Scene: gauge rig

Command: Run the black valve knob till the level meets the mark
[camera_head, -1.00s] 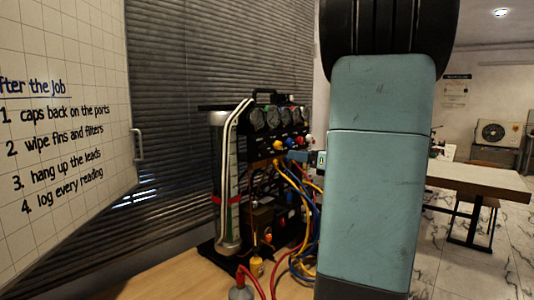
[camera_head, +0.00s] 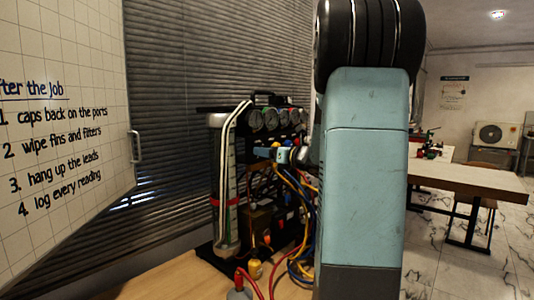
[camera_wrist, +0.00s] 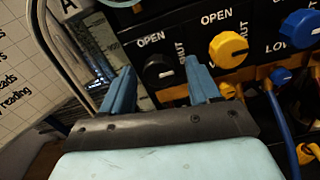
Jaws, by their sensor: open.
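The black valve knob (camera_wrist: 158,72) shows in the wrist view below the word OPEN on the rig's dark panel. My gripper (camera_wrist: 160,68) is open, with one blue finger on each side of the knob in the picture; I cannot tell whether they touch it. In the head view my gripper (camera_head: 268,153) is in front of the panel, and the black knob cannot be made out there. The level cylinder (camera_head: 217,165) stands at the rig's left with a red band (camera_head: 215,202) around it. The liquid level is too small to read.
A yellow knob (camera_wrist: 228,48) and a blue knob (camera_wrist: 300,28) sit right of the black one. Yellow, blue and red hoses (camera_head: 300,225) hang below the panel. Several gauges (camera_head: 270,119) top the rig. A whiteboard (camera_head: 60,130) stands at left.

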